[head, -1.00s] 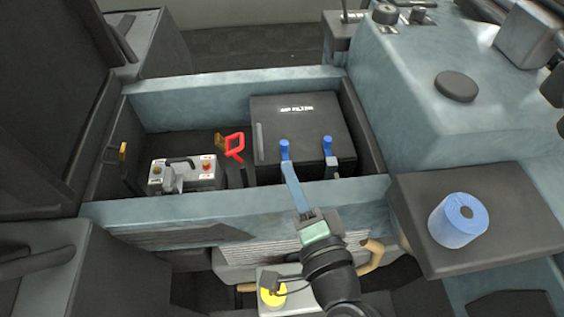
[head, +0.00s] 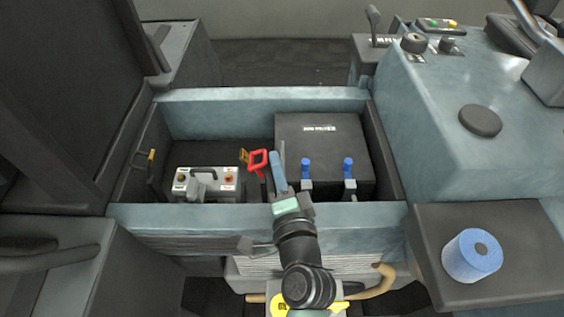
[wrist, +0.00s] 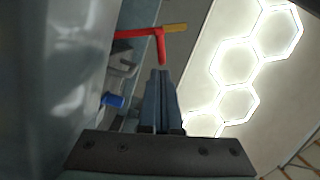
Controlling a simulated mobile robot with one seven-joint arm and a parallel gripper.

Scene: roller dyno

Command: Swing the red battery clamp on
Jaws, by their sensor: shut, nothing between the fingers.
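The red battery clamp (head: 257,162) is a red loop-shaped handle standing raised in the open bay, right of the battery (head: 190,189). The battery is a pale box with a black carry handle and round terminals, one with a red top. My gripper (head: 275,155) is shut and empty, its blue-grey fingers just right of the red clamp. In the wrist view the red clamp (wrist: 140,34) with a yellow-orange end lies just beyond my closed fingertips (wrist: 160,72); I cannot tell whether they touch.
A black filter box (head: 318,135) with two blue-topped latches (head: 306,168) stands right of my gripper. The bay's front wall (head: 160,218) lies under my arm. A black lever with a yellow-orange tip (head: 151,156) is at the left wall. A blue roll (head: 471,255) sits on the right ledge.

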